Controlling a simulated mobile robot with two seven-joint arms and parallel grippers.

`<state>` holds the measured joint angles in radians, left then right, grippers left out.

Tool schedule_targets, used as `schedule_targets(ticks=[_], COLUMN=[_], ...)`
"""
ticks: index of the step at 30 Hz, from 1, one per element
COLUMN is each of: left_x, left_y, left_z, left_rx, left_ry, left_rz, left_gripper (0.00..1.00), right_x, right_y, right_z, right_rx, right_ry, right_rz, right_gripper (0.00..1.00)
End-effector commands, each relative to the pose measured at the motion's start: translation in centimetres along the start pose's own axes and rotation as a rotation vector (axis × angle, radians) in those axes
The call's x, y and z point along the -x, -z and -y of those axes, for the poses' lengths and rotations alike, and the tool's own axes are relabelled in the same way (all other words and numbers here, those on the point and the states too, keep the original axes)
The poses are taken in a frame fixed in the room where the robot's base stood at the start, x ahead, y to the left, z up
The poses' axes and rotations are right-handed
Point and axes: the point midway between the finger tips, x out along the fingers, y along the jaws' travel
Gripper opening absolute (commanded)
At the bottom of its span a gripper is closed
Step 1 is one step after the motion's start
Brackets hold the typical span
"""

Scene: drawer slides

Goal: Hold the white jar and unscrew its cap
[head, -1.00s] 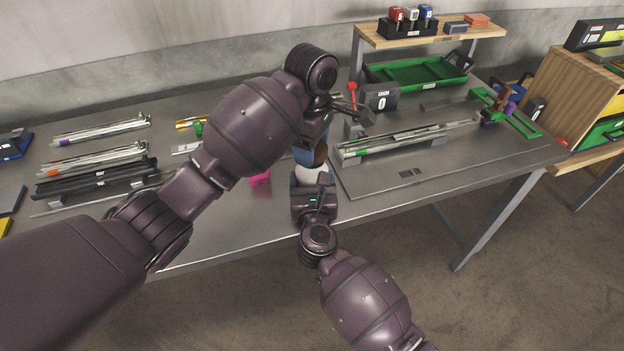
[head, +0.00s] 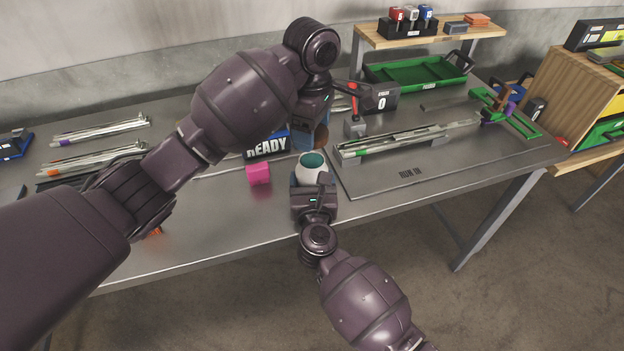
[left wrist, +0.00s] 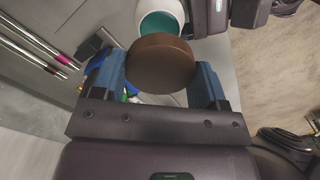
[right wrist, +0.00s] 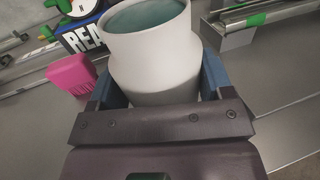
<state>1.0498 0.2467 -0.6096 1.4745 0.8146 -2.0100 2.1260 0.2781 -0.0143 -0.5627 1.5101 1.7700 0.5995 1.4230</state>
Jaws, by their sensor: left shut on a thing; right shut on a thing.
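The white jar (head: 310,168) is upright and open at the top, with a teal inside. My right gripper (head: 313,182) is shut around its body; the right wrist view shows the jar (right wrist: 152,55) between the blue fingers (right wrist: 155,92). The brown round cap (left wrist: 160,63) is off the jar. My left gripper (left wrist: 165,82) is shut on it, one blue finger at each side. In the head view the cap (head: 321,136) is partly hidden by my left gripper (head: 310,135), above and behind the jar. The jar mouth (left wrist: 160,22) also shows in the left wrist view.
Slide rails (head: 400,141) lie on a plate to the right. A red-handled lever (head: 355,115) and a counter box (head: 383,97) stand behind.

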Motion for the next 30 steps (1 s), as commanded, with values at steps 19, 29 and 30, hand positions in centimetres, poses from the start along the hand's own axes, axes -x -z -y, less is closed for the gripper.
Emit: schedule_targets(ticks=[19,29,30], left_x=[0.0,0.0,0.0], left_y=[0.0,0.0,0.0], left_z=[0.0,0.0,0.0], left_rx=[0.000,0.000,0.000], left_ry=[0.000,0.000,0.000], left_rz=[0.001,0.000,0.000], left_gripper=[0.38,0.38,0.38], right_x=[0.9,5.8,6.5], right_y=[0.0,0.1,0.1], right_z=[0.0,0.0,0.1], right_rx=[-0.001,-0.001,-0.001], right_ry=[0.000,0.000,0.001], right_rz=[0.000,-0.002,-0.003], right_gripper=[1.00,1.00,1.00])
